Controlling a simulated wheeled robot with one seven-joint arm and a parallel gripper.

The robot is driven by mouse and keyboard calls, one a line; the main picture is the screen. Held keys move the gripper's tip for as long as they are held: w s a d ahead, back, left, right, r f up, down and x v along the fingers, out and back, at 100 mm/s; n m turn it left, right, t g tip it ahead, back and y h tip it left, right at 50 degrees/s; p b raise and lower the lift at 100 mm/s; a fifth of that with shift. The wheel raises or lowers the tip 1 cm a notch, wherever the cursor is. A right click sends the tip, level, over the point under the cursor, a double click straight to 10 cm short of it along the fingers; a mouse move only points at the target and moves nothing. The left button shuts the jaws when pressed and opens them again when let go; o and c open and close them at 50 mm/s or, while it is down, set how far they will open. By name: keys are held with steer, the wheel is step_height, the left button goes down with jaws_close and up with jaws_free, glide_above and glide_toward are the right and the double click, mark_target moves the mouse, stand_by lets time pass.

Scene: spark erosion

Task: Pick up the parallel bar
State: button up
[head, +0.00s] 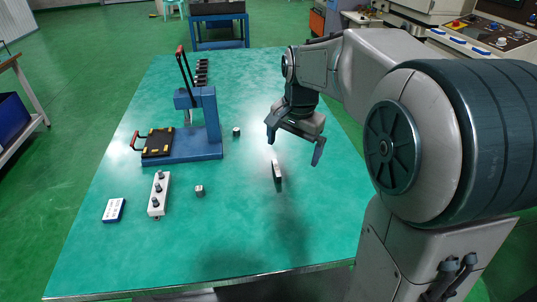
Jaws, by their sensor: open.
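What looks like the parallel bar (277,172) is a small narrow block, pale on top with a dark side. It lies on the right half of the green table (240,240), with clear tabletop around it. My gripper (294,144) is open above the table, its two fingers spread apart and pointing down. In the picture it is above and slightly right of the bar, and no contact with the bar shows. Nothing is seen between the fingers.
A blue press-like stand (207,125) with a black plate (158,142) stands on the left. Two small metal blocks (199,190) (236,132), a white knobbed strip (160,193) and a small white-topped box (114,210) lie near it. The table's front middle is clear.

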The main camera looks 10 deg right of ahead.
steer(key=w+f+m+b, duration=0.1)
steer(key=w+f+m, duration=0.35)
steer(key=w, duration=0.55)
steer(key=m+g+b, duration=0.1)
steer(key=m+b, duration=0.1)
steer(key=m, duration=0.3)
glide_above(277, 167)
step_height(277, 167, down, 12)
steer(key=shift+w+f, duration=0.15)
steer(key=shift+f, duration=0.1)
steer(key=shift+s+a+f, duration=0.1)
steer(key=shift+s+f, duration=0.05)
steer(key=shift+f, duration=1.4)
steer(key=shift+s+f, duration=0.1)
steer(key=shift+f, duration=1.45)
steer(key=shift+c, duration=0.3)
steer(key=c, duration=1)
steer(key=shift+r, duration=0.1)
steer(key=shift+c, duration=0.5)
steer(key=shift+r, duration=0.1)
